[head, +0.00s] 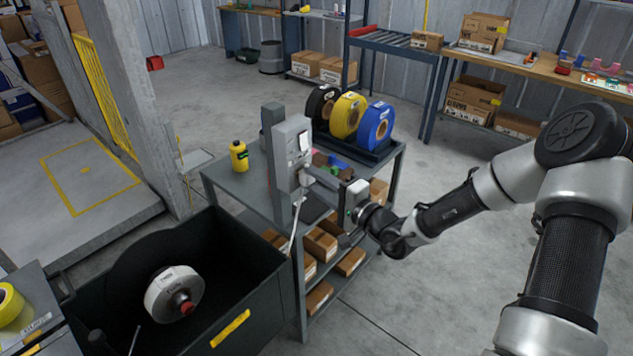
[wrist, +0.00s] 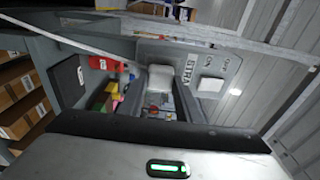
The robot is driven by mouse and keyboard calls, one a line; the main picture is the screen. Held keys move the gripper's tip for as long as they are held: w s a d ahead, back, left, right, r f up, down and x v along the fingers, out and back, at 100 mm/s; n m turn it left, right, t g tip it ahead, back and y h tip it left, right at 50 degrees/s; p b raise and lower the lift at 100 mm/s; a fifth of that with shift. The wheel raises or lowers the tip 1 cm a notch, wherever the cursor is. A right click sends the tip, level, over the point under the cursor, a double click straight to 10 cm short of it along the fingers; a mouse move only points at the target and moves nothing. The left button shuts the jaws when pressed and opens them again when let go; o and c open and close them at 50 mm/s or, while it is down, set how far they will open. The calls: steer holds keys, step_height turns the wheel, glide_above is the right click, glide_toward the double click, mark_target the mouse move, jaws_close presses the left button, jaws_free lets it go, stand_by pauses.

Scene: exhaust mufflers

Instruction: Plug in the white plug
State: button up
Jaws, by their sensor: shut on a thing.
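The white plug (wrist: 160,77) sits between the two fingertips of my gripper (wrist: 160,88), which is shut on it. It is in front of a grey panel (wrist: 150,52) with black lettering and a white ON/OFF switch (wrist: 211,84). Whether the plug touches or enters a socket is hidden. In the head view, my gripper (head: 311,176) reaches from the right to the grey upright machine (head: 289,133) on the table; the plug cannot be made out there. A white cord (head: 293,235) hangs down the machine's near side; a pale cord (wrist: 70,40) also crosses the wrist view's upper left.
Black, yellow (head: 347,115) and blue (head: 378,125) spools stand behind the machine on the grey table (head: 235,182). A yellow bottle (head: 239,156) stands left. A dark bin (head: 240,285) with a reel is at front left. Boxes fill the lower shelf. Floor at right is clear.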

steer(key=shift+w+a, duration=0.2)
steer(key=shift+a, duration=0.05)
steer(key=o, duration=1.2)
steer(key=shift+o, duration=0.2)
steer(key=shift+d, duration=0.1)
steer(key=v, duration=1.7)
steer(key=shift+s+p, duration=0.2)
steer(key=shift+p, duration=0.2)
steer(key=shift+r, duration=0.1)
